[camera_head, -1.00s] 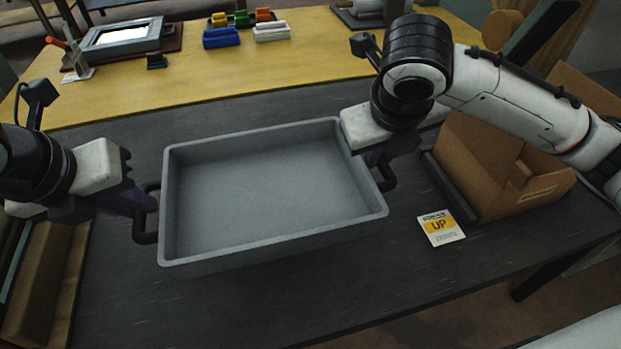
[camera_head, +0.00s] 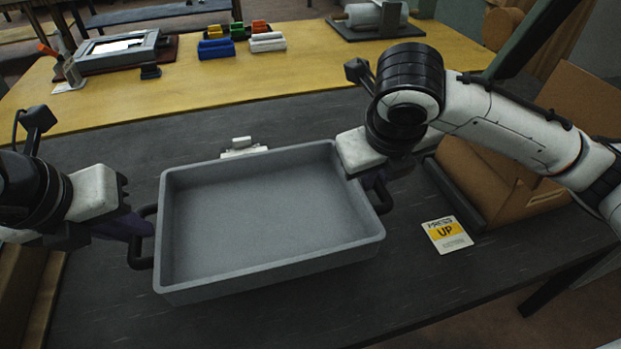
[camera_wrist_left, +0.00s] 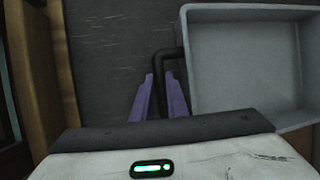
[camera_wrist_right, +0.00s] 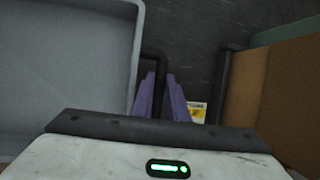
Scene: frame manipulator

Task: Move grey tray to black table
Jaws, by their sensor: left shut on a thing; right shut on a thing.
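The grey tray (camera_head: 270,215) is empty and sits over the black table (camera_head: 420,290) in the head view. I cannot tell whether its underside touches the tabletop. My left gripper (camera_head: 140,226) is shut on the black handle at the tray's left side; the purple fingers show at this handle in the left wrist view (camera_wrist_left: 160,95). My right gripper (camera_head: 375,182) is shut on the black handle at the right side, also seen in the right wrist view (camera_wrist_right: 160,92). The tray looks roughly level.
A small white object (camera_head: 243,148) lies just behind the tray. A yellow table (camera_head: 300,70) with coloured blocks lies beyond. Brown material (camera_wrist_left: 40,70) is at far left.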

